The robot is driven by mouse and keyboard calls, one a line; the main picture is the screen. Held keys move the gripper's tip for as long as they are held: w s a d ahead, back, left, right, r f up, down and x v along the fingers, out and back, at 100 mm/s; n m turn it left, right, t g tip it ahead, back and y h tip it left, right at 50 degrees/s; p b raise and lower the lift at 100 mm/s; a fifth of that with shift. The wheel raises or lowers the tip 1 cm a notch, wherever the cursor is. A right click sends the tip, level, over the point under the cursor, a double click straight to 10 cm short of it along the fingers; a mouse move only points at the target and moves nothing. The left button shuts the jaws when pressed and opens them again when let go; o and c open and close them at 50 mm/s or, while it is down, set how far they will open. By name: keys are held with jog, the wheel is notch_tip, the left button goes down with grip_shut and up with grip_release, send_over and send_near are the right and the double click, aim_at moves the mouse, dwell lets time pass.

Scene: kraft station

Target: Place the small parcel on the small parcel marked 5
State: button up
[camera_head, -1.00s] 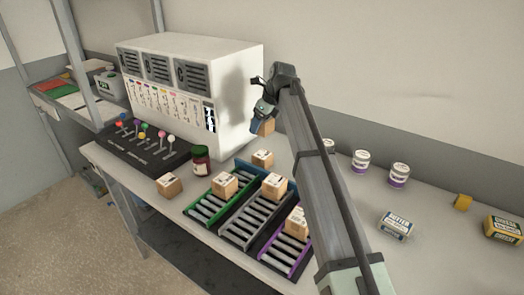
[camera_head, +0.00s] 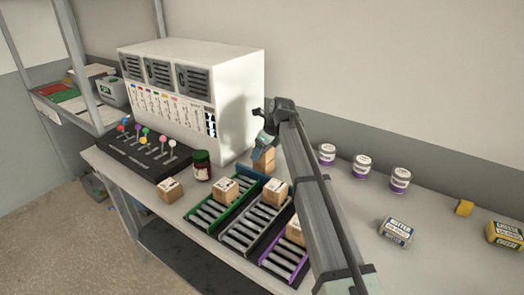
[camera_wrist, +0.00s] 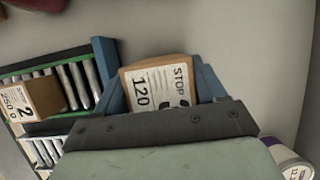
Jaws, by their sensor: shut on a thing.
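My gripper (camera_head: 265,140) is shut on a small brown parcel (camera_head: 267,154), low over the table by the white cabinet. The wrist view shows this parcel (camera_wrist: 158,85) between the blue fingers, with a label reading "STOP" and "120"; its large digit is partly hidden. Another small parcel (camera_head: 262,167) is directly under the held one. The two look stacked or nearly touching; I cannot tell whether they touch. The lower parcel's number is not readable, and it is hidden in the wrist view.
A dark jar (camera_head: 201,166) and the white cabinet (camera_head: 235,95) are left of my gripper. White tubs (camera_head: 362,166) stand right.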

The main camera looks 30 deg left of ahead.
jog(key=shift+f, duration=0.15)
jog(key=o, duration=1.1)
jog(key=v, duration=1.2)
